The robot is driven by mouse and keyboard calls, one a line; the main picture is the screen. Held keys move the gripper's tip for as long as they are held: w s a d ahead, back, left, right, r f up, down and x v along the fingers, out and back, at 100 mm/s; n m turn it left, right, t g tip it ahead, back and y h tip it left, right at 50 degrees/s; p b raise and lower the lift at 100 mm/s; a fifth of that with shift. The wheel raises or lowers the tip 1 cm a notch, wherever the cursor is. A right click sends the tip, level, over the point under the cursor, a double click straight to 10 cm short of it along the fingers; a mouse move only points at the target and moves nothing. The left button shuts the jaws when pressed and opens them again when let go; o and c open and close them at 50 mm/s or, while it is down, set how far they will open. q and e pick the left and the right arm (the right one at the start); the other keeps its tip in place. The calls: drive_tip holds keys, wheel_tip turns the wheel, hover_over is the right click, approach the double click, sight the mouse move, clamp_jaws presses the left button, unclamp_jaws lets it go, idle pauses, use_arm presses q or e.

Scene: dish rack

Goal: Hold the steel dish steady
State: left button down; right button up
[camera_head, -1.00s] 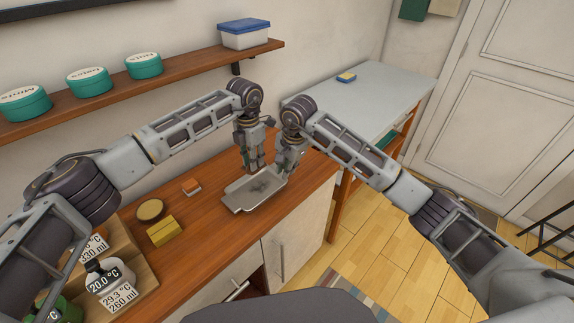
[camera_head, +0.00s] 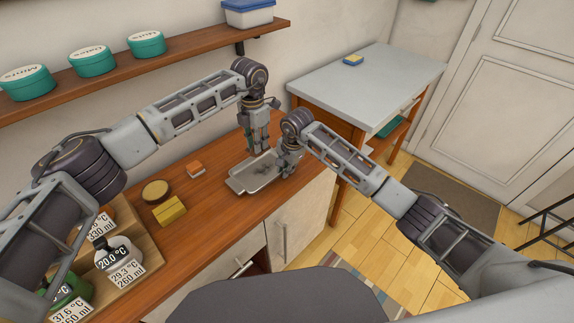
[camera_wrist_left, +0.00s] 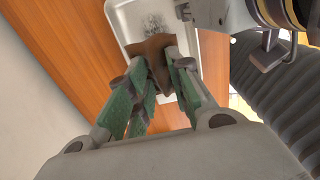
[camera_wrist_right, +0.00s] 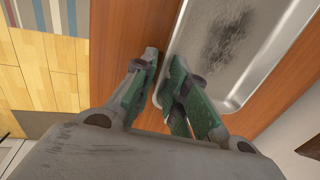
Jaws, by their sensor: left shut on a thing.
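The steel dish (camera_head: 241,186) lies flat on the wooden counter, with a dark patch inside it; it also shows in the left wrist view (camera_wrist_left: 124,18) and the right wrist view (camera_wrist_right: 277,50). My left gripper (camera_head: 259,150) is over the dish's far side, pointing down. In the left wrist view it is shut on a brown piece (camera_wrist_left: 152,58), possibly a scrubber or cloth. My right gripper (camera_wrist_right: 163,68) is at the dish's near right rim. Its fingers stand apart, one over the rim and one outside it, with counter showing between them.
Labelled bottles (camera_head: 118,255) stand in a wooden holder at lower left. A grey-topped table (camera_head: 375,75) stands beyond.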

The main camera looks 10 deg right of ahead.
drive_tip(key=shift+c, duration=0.5)
clamp_jaws()
idle(0.6)
